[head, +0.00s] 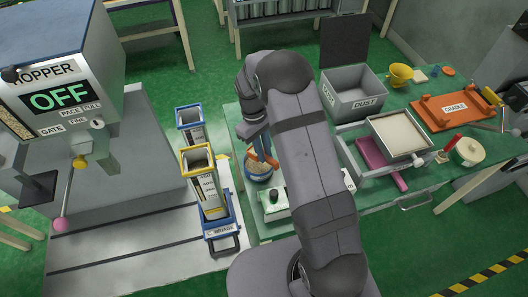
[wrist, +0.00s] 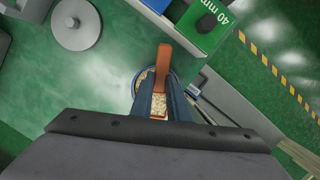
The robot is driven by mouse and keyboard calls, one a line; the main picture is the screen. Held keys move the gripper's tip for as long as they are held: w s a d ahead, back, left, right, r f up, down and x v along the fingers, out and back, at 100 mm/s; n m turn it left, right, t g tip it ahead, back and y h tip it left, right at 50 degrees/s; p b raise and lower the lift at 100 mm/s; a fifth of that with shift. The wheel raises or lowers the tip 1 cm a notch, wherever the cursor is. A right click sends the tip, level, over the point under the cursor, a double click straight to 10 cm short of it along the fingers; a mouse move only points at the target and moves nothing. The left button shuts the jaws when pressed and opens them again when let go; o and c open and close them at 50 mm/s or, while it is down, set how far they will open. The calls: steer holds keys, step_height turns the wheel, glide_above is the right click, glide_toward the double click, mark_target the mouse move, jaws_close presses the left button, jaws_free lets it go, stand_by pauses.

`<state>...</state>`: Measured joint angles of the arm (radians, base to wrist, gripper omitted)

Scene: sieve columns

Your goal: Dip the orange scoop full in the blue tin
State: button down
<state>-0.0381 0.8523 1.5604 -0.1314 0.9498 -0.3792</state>
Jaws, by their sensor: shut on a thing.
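My gripper (head: 260,150) points down over the blue tin (head: 257,177), on the left part of the green bench. It is shut on the orange scoop (head: 266,159), whose orange part shows just above the tin's mouth. In the wrist view the orange scoop (wrist: 172,58) sticks out beyond my fingers (wrist: 166,100), and the rim of the blue tin (wrist: 134,83) shows behind them. Pale grain shows inside the tin and between my fingers.
A white-and-green block (head: 273,205) stands close in front of the tin. Left of the bench, a yellow-rimmed column (head: 203,182) and a blue-rimmed column (head: 190,124) stand near the hopper (head: 60,85). A grey dust box (head: 352,100) and a tray (head: 402,136) are to the right.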

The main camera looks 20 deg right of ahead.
steer(key=shift+t+y, duration=0.6)
steer(key=shift+t, duration=0.3)
steer(key=shift+r+p, duration=1.25)
steer(key=shift+r, duration=1.2)
